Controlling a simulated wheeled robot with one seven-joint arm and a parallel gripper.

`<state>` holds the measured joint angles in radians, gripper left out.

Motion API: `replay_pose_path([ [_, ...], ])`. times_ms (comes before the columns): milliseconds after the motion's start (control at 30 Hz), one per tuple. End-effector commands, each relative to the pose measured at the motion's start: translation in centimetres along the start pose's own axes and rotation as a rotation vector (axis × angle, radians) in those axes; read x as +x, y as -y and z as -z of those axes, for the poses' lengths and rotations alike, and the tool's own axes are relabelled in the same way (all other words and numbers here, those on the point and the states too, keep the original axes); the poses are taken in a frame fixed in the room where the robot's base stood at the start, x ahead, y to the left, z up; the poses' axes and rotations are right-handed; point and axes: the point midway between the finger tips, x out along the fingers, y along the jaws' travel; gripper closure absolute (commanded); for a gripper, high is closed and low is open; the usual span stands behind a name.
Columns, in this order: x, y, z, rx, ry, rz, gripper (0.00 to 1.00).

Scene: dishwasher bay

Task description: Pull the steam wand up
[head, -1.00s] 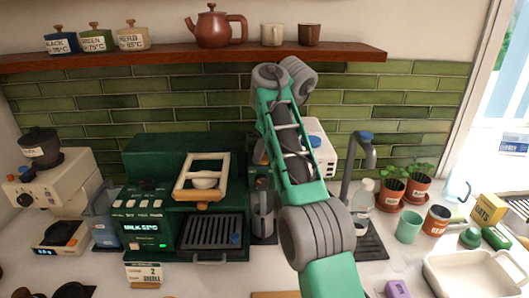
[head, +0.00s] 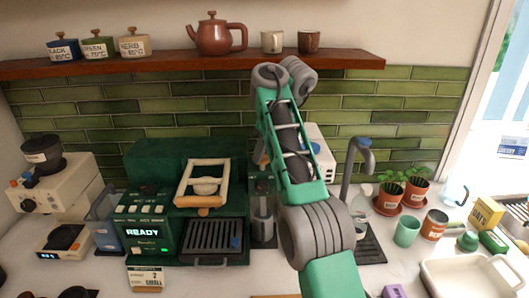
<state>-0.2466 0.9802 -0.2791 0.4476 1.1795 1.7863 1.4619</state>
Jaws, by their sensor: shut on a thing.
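The dark green coffee machine (head: 190,155) stands on the counter at left of centre, and its display (head: 142,233) reads READY. A grey metal jug (head: 263,224) stands just right of the machine. The steam wand cannot be made out clearly; the narrow gap above the jug is dark and partly covered by my arm. My teal and grey arm rises in front of this area and bends at the top. My gripper is hidden behind it.
A wooden shelf (head: 190,63) with a brown teapot (head: 217,33) and cups runs above. A grinder (head: 50,180) and a scale (head: 65,241) stand left. A tap (head: 357,165), potted plants (head: 415,188), cups and a white tray (head: 478,275) are at the right.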

Motion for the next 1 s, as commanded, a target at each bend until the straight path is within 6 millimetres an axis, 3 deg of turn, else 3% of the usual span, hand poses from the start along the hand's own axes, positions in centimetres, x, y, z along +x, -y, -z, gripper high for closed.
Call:
replay_pose_path([
  [33, -2.1, 0.0, -0.8, -0.001, 0.004, 0.002, 1.0],
  [133, -3.5, 0.0, -1.4, -0.001, 0.004, 0.002, 1.0],
  [500, -3.9, 0.0, -1.6, -0.002, 0.008, 0.005, 1.0],
  [533, -3.9, 0.0, -1.6, -0.002, 0.009, 0.006, 0.6],
  [767, -3.7, 0.0, -1.5, -0.001, 0.005, 0.003, 0.42],
  [1000, -3.6, 0.0, -1.5, 0.0, 0.003, 0.002, 0.4],
])
